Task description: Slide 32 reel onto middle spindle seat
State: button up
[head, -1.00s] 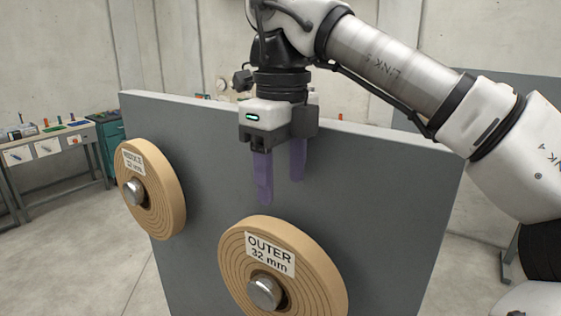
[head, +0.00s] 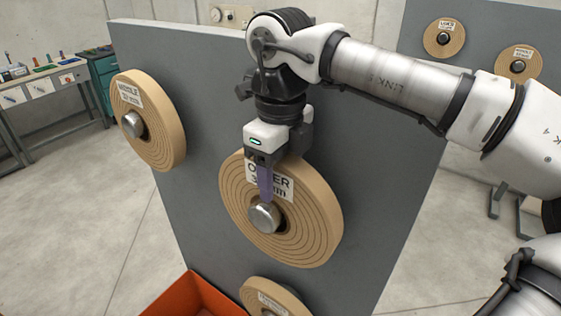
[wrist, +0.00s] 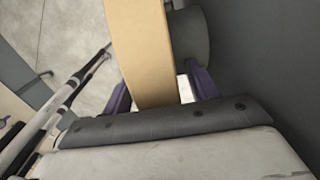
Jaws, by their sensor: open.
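A tan reel marked OUTER 32 mm (head: 310,215) sits around a metal spindle (head: 264,217) on the grey panel, at the centre of the head view. My open gripper (head: 268,188) points down over its upper part. One purple finger is in front of its label; the other is hidden behind. In the wrist view the reel's rim (wrist: 140,50) lies between the fingers (wrist: 160,92), with gaps beside it. A grey cylinder (wrist: 192,40) shows between reel and panel. Another tan reel (head: 150,130), its label seeming to read MIDDLE 32 mm, sits on the left spindle (head: 133,124).
The grey panel (head: 205,75) stands upright behind the reels. A third reel (head: 272,298) is cut off at the bottom, near an orange bin (head: 195,290). Another panel with reels (head: 444,38) stands behind right. A workbench (head: 40,85) is at far left.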

grip_shut()
dwell(0.8)
jog(key=shift+r, duration=0.1)
